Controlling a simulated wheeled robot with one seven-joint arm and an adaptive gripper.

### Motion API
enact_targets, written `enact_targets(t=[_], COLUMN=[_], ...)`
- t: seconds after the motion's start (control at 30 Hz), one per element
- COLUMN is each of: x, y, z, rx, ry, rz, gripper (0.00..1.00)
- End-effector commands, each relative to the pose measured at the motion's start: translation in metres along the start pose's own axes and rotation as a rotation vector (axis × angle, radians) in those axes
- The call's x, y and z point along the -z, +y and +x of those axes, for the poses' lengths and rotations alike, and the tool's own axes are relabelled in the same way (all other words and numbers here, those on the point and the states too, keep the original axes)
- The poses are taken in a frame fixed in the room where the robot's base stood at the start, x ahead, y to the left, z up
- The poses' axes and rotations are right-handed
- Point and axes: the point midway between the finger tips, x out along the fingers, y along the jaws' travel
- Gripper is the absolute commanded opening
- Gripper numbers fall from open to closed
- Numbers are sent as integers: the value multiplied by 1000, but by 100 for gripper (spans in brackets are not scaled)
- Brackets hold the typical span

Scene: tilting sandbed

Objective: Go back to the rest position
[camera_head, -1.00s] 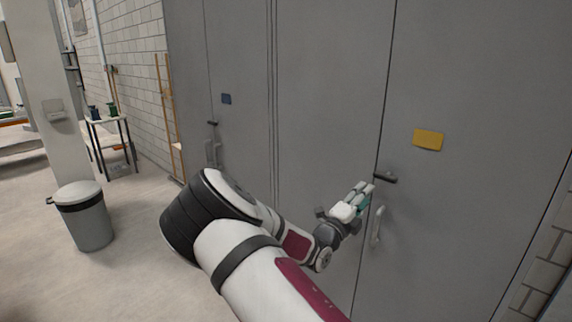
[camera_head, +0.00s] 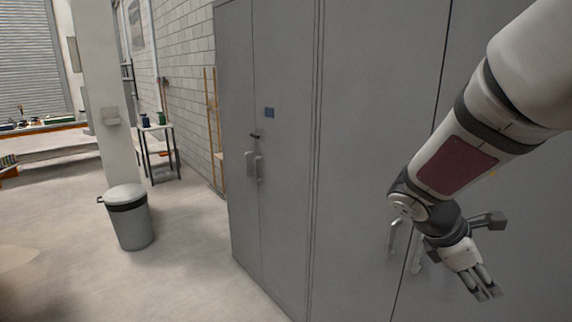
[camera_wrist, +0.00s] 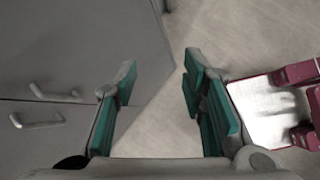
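My gripper (camera_head: 484,284) hangs at the right of the head view, in front of the grey cabinet doors, pointing down and to the right. In the wrist view its two teal-padded fingers (camera_wrist: 158,100) stand apart, with only floor and cabinet visible between them. It is open and holds nothing. My arm comes in from the upper right of the head view. The near grey cabinet (camera_head: 362,130) stands behind the gripper, with handles (camera_head: 397,238) close to its left. I cannot tell whether the gripper touches the cabinet.
A grey bin (camera_head: 129,222) stands on the floor at left. Behind it are a column (camera_head: 104,95) and a small table (camera_head: 158,132). The floor (camera_head: 190,265) between bin and cabinets is clear.

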Motion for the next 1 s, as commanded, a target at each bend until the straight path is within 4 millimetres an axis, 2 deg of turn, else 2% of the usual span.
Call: enact_targets(t=[0.2, 0.6, 0.8, 1.0], x=[2, 12, 18, 21], y=[-45, -118, -142, -149], z=[-46, -142, -174, -183], rx=[57, 224, 299, 327], ry=[267, 699, 835, 875], rz=[431, 1114, 1315, 1374], gripper=[38, 38, 38, 38])
